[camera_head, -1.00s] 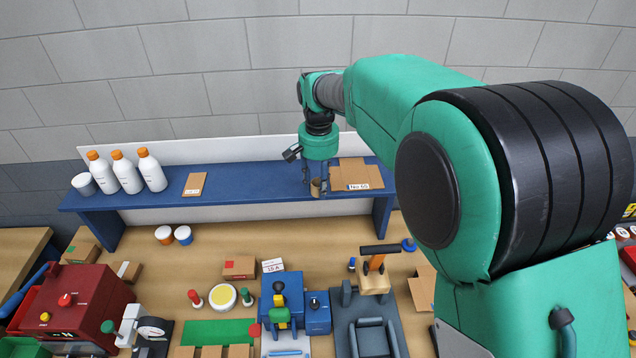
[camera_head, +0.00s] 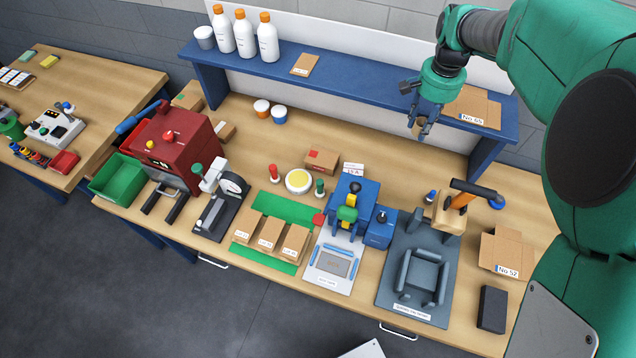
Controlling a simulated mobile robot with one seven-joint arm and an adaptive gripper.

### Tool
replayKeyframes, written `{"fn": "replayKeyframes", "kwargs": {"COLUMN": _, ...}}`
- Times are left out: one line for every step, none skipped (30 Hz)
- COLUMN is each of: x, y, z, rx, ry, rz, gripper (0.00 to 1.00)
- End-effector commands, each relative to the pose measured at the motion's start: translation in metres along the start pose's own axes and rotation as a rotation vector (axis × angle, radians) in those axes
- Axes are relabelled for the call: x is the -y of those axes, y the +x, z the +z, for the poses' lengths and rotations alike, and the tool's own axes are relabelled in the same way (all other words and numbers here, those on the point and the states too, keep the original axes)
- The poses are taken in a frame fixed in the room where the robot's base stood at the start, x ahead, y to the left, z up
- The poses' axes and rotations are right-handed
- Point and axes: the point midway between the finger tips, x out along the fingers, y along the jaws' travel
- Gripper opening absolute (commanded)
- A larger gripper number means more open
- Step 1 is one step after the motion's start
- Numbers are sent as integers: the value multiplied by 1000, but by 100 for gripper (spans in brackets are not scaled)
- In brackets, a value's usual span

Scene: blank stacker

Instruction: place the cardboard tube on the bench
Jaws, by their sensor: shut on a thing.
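My gripper (camera_head: 420,122) points down at the right part of the blue shelf, left of a flat cardboard piece marked No 65. It is shut on the small brown cardboard tube (camera_head: 418,129), which is largely hidden by the fingers. The tube overlaps the shelf's front edge in the picture; I cannot tell its height or whether it touches anything. The wooden bench (camera_head: 390,157) lies below and in front of the shelf.
The blue shelf (camera_head: 350,85) carries white bottles (camera_head: 244,36) and flat cardboard (camera_head: 472,106). On the bench stand a red machine (camera_head: 175,147), a blue press (camera_head: 350,205), a grey fixture (camera_head: 422,275) and an orange-handled tool (camera_head: 470,192). Bare wood lies below the shelf, behind these.

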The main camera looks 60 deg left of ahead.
Motion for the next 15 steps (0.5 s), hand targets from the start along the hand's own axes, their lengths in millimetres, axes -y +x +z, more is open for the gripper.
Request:
{"fn": "replayKeyframes", "kwargs": {"x": -1, "y": 21, "z": 5, "rx": 2, "ry": 4, "rz": 1, "gripper": 23}}
{"fn": "replayKeyframes", "kwargs": {"x": -2, "y": 29, "z": 8, "rx": 3, "ry": 6, "rz": 1, "gripper": 23}}
{"fn": "replayKeyframes", "kwargs": {"x": -3, "y": 41, "z": 11, "rx": 2, "ry": 9, "rz": 1, "gripper": 23}}
{"fn": "replayKeyframes", "kwargs": {"x": -3, "y": 48, "z": 14, "rx": 2, "ry": 12, "rz": 1, "gripper": 23}}
{"fn": "replayKeyframes", "kwargs": {"x": -4, "y": 57, "z": 16, "rx": 3, "ry": 14, "rz": 1, "gripper": 23}}
{"fn": "replayKeyframes", "kwargs": {"x": -5, "y": 67, "z": 20, "rx": 2, "ry": 17, "rz": 1, "gripper": 23}}
{"fn": "replayKeyframes", "kwargs": {"x": -5, "y": 74, "z": 22, "rx": 2, "ry": 19, "rz": 1, "gripper": 23}}
{"fn": "replayKeyframes", "kwargs": {"x": -6, "y": 80, "z": 24, "rx": 2, "ry": 21, "rz": 1, "gripper": 23}}
{"fn": "replayKeyframes", "kwargs": {"x": -6, "y": 88, "z": 27, "rx": 1, "ry": 24, "rz": 0, "gripper": 23}}
{"fn": "replayKeyframes", "kwargs": {"x": -7, "y": 93, "z": 28, "rx": 1, "ry": 26, "rz": 0, "gripper": 23}}
{"fn": "replayKeyframes", "kwargs": {"x": -7, "y": 98, "z": 30, "rx": 1, "ry": 28, "rz": 0, "gripper": 23}}
{"fn": "replayKeyframes", "kwargs": {"x": -8, "y": 104, "z": 32, "rx": 1, "ry": 30, "rz": 0, "gripper": 23}}
{"fn": "replayKeyframes", "kwargs": {"x": -8, "y": 107, "z": 33, "rx": 1, "ry": 31, "rz": 0, "gripper": 23}}
{"fn": "replayKeyframes", "kwargs": {"x": -9, "y": 110, "z": 35, "rx": 1, "ry": 32, "rz": 0, "gripper": 23}}
{"fn": "replayKeyframes", "kwargs": {"x": -9, "y": 113, "z": 36, "rx": 1, "ry": 33, "rz": 0, "gripper": 23}}
